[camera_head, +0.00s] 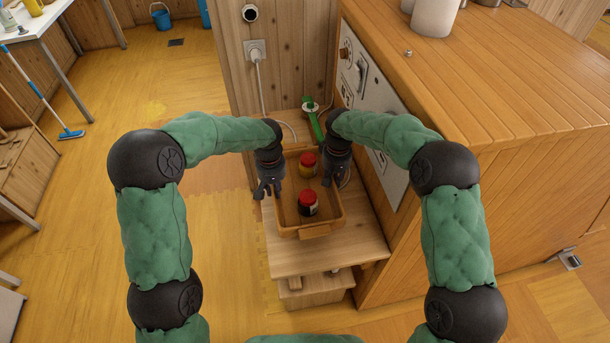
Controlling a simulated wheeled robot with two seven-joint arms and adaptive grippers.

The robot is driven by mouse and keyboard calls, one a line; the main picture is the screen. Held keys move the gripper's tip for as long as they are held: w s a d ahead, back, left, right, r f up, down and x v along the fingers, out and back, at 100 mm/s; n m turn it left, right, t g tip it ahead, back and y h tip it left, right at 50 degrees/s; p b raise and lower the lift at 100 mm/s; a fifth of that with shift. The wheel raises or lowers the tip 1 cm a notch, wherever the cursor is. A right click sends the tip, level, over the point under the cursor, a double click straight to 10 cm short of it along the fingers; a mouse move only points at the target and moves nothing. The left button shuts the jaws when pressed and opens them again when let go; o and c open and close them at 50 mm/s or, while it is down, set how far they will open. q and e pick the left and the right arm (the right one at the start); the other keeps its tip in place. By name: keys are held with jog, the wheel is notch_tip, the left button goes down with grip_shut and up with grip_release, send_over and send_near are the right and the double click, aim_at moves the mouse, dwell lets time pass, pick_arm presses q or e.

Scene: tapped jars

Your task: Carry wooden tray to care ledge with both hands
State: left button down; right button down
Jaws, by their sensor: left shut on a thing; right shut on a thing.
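The wooden tray (322,232) is at or just above the low wooden ledge (291,260) beside the large cabinet. I cannot tell whether it touches the surface. Two red-lidded jars are in the tray: one with a yellowish body (307,170) towards the back and one with a dark body (308,208) towards the front. My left gripper (267,189) is shut on the tray's left side. My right gripper (329,178) is shut on its right side. The fingers partly hide the tray's sides.
A green-handled tool (313,122) is at the back of the ledge, behind the tray. A plug with a white cable (257,54) is on the wooden wall. The wooden cabinet (490,90) with a control panel stands close on the right. Floor on the left is open.

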pick_arm(q)
jog(key=shift+f+b, duration=0.2)
jog(key=shift+b, duration=0.1)
pick_arm(e)
jog(key=shift+f, duration=0.2)
